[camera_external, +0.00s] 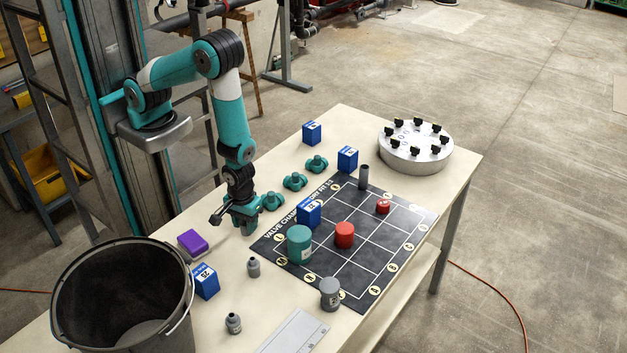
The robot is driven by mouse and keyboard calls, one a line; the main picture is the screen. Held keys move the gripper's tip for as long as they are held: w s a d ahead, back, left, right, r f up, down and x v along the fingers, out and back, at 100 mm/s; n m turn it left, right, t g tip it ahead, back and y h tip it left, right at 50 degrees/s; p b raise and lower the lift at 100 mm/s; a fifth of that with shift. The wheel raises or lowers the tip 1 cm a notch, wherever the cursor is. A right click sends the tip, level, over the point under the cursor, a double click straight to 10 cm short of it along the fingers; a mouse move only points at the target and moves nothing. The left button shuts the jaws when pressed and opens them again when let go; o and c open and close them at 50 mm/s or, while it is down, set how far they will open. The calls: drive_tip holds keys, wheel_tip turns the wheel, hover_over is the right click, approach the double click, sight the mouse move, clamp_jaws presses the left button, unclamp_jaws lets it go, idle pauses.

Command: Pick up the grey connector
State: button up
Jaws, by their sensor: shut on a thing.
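My gripper (245,222) is teal and points down, low over the left part of the table, beside the mat's upper left corner. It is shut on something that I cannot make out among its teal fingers. A small grey connector (254,268) stands upright on the table below my gripper in the picture, apart from it. A second small grey connector (234,323) stands nearer the front. A taller dark grey tube (364,177) stands upright at the mat's far edge. A wider grey capped piece (330,294) stands at its near edge. I cannot tell which one the task means.
A teal valve (272,202) lies close right of my gripper, with others behind. The black mat (345,268) bears teal and red cylinders and a blue box. A purple block (192,243), a blue box (206,282) and a black bucket (66,264) stand left. A round flange (415,153) sits far right.

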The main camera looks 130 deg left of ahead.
wheel_tip(320, 180, up, 17)
drive_tip(key=b, duration=0.1)
drive_tip(key=shift+f, duration=0.1)
drive_tip(key=w+d+r+m+p, duration=0.35)
drive_tip(key=w+d, duration=0.25)
drive_tip(key=d, duration=0.4)
drive_tip(key=w+d+r+m+p, duration=0.2)
drive_tip(key=w+d+r+p, duration=0.3)
drive_tip(key=d, duration=0.4)
drive_tip(key=s+d+r+m+p, duration=0.1)
drive_tip(key=d+r+m+p, duration=0.2)
drive_tip(key=d, duration=0.8)
drive_tip(key=s+d+r+m+p, duration=0.2)
drive_tip(key=d+r+p, duration=0.15)
drive_tip(key=d, duration=0.75)
wheel_tip(320, 180, down, 11)
drive_tip(key=d+b, duration=0.1)
drive_tip(key=b, duration=0.6)
drive_tip(key=shift+r, duration=0.15)
